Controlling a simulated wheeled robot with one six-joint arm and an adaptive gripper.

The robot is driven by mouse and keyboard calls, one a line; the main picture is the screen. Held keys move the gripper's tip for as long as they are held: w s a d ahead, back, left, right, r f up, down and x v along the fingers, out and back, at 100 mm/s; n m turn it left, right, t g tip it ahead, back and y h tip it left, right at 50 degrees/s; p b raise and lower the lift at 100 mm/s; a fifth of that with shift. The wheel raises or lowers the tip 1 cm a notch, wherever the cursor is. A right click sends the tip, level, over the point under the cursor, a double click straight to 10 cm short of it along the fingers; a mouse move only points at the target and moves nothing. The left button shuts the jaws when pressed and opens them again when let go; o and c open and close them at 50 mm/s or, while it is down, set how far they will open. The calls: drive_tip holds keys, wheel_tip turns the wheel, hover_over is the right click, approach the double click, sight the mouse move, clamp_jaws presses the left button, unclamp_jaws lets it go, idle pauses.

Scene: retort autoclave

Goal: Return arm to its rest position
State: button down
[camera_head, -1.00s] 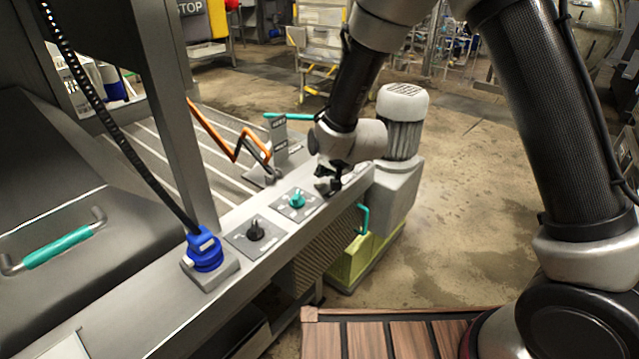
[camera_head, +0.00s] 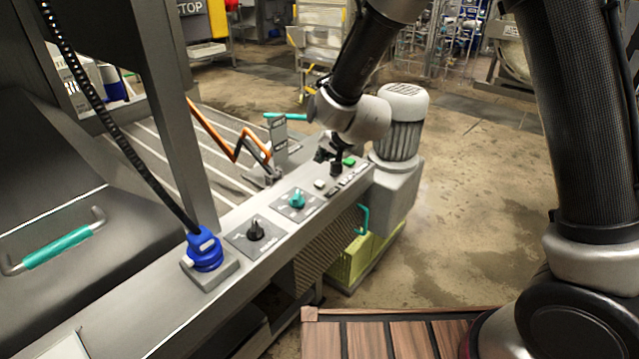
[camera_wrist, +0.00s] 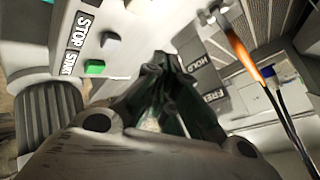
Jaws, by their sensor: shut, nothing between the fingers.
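My gripper (camera_head: 329,160) is above the far end of the grey control panel (camera_head: 225,240) in the head view. In the wrist view my gripper (camera_wrist: 165,68) is shut, with its dark fingers together and nothing between them. A green button (camera_head: 349,161) sits just right of the fingers. A teal knob (camera_head: 297,199) and a black knob (camera_head: 255,230) are nearer on the panel.
A grey motor (camera_head: 402,125) stands right behind the panel's far end. A blue plug (camera_head: 204,250) is on the panel. Open floor (camera_head: 470,190) lies right.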

drive_tip(key=s+f+g, duration=0.1)
drive_tip(key=s+f+n+g, duration=0.1)
drive_tip(key=s, duration=0.1)
drive_tip(key=s+f+n, duration=0.1)
drive_tip(key=shift+s+d+f+g+h, duration=0.25)
drive_tip(key=shift+s+d+g+h, duration=0.05)
drive_tip(key=shift+d+g, duration=0.1)
drive_tip(key=s+d+r+h, duration=0.1)
drive_tip(key=s+d+r, duration=0.6)
drive_tip(key=s+d, duration=0.2)
drive_tip(key=s+d+r+n+h, duration=0.1)
drive_tip(key=s+d+r, duration=0.7)
drive_tip(key=d, duration=0.6)
drive_tip(key=s+d+r+g+h, duration=0.1)
drive_tip(key=s+d+r, duration=0.6)
drive_tip(key=d, duration=0.5)
drive_tip(key=s, duration=0.2)
drive_tip(key=shift+s+d+r+h, duration=0.15)
drive_tip(key=shift+s+h, duration=0.2)
drive_tip(key=shift+h, duration=0.05)
